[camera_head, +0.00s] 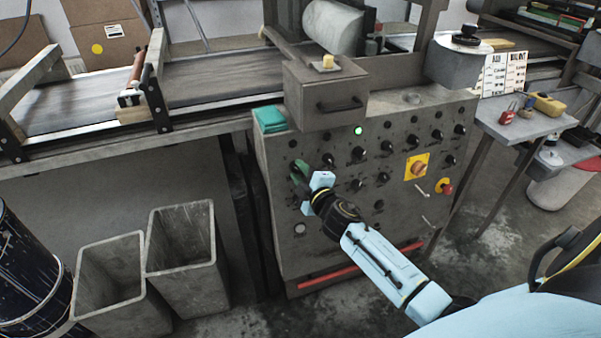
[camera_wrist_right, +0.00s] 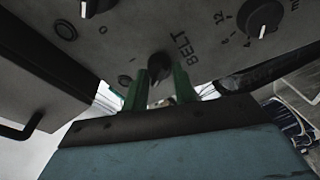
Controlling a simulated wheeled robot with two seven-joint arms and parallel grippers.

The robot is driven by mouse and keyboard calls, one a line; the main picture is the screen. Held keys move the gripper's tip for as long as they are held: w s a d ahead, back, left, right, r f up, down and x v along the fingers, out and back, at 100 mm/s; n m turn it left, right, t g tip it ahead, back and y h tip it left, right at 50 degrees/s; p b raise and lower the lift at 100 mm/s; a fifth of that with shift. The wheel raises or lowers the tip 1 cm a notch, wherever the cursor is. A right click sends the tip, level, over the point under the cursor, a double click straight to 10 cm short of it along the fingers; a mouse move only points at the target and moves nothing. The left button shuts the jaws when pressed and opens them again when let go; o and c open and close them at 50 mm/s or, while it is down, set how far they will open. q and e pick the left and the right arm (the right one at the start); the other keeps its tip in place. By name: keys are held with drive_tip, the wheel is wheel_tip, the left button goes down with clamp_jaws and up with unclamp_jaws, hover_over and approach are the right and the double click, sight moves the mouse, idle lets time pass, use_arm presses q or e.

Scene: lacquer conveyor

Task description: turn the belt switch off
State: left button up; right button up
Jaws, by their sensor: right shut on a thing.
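The belt switch (camera_wrist_right: 159,67) is a small dark knob on the grey panel, beside the printed word BELT in the right wrist view. The marks 0 and 1 are printed near it; which one it points to I cannot tell. My right gripper (camera_wrist_right: 159,84) has its green fingers on either side of the knob and is shut on it. In the head view the right gripper (camera_head: 300,174) reaches the left part of the control panel (camera_head: 330,215), and its fingers hide the switch. My left gripper is in neither view.
A green lamp (camera_head: 358,131) glows on the panel. Other knobs, a yellow-backed orange switch (camera_head: 418,167) and a red button (camera_head: 446,188) lie to the right. A drawer box (camera_head: 325,98) juts out above the gripper. Two grey bins (camera_head: 182,240) stand at lower left.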

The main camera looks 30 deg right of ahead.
drive_tip(key=o, duration=1)
drive_tip(key=shift+s, duration=0.2)
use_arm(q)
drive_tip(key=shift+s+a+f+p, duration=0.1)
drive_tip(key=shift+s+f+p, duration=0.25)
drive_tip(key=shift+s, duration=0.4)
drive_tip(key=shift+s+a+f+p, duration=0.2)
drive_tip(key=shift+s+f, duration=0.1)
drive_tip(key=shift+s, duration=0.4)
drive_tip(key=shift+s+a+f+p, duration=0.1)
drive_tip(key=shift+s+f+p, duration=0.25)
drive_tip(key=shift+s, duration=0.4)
use_arm(e)
drive_tip(key=s+a, duration=0.1)
drive_tip(key=s, duration=1.2)
drive_tip(key=shift+a+r, duration=0.15)
drive_tip(key=shift+r, duration=0.3)
